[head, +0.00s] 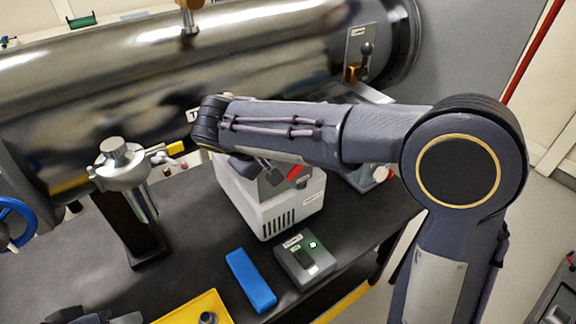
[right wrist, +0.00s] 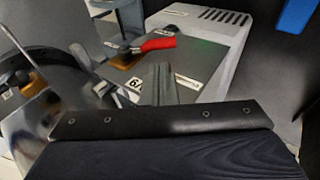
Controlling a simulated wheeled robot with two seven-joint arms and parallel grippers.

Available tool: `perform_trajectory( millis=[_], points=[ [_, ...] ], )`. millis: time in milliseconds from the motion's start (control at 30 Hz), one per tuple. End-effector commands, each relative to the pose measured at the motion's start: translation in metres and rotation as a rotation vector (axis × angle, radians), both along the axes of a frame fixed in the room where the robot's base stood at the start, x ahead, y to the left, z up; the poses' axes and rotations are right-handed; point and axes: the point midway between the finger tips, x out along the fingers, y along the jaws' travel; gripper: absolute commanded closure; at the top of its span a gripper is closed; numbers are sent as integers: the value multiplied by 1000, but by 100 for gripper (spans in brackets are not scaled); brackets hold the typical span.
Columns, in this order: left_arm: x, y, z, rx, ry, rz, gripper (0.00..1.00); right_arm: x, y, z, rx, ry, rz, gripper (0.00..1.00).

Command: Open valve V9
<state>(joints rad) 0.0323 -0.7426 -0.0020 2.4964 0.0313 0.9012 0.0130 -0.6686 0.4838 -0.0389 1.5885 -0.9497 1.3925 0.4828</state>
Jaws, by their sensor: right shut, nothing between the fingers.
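Valve V9 has a red lever handle (right wrist: 158,44) on a brass-coloured body (right wrist: 125,61), on the grey panel of a box in the right wrist view. A white V9 label (right wrist: 134,86) is beside it, appearing upside down. In the head view only part of the red handle (head: 297,171) shows; my right arm hides the rest. My right gripper (head: 268,172) is shut and empty over the panel. In the right wrist view its fingertips (right wrist: 160,72) are close to the handle; I cannot tell whether they touch. My left gripper is not clearly visible.
The white box (head: 263,219) stands on the black table. A blue block (head: 250,279) and a grey control box (head: 305,260) with a green light lie in front. A metal post fitting (head: 125,170) stands left; a large steel cylinder (head: 90,95) runs behind.

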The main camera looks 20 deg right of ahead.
Motion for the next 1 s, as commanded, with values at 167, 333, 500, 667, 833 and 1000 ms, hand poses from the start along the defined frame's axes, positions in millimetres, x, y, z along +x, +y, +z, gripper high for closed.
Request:
perform_trajectory(
  millis=[167,333,500,667,833,1000],
  points=[
    [0,0,6,0,0,0,64,14,-19,-29,-2,6,-3,100],
    [0,0,12,0,0,0,64,23,-30,-49,0,4,-1,100],
    [0,0,14,0,0,0,64,28,-36,-59,1,3,0,100],
    [0,0,14,0,0,0,64,29,-37,-61,0,2,0,100],
    [0,0,14,0,0,0,64,29,-37,-61,1,2,0,100],
    [0,0,10,0,0,0,64,29,-36,-63,-8,-3,0,100]
  ],
)
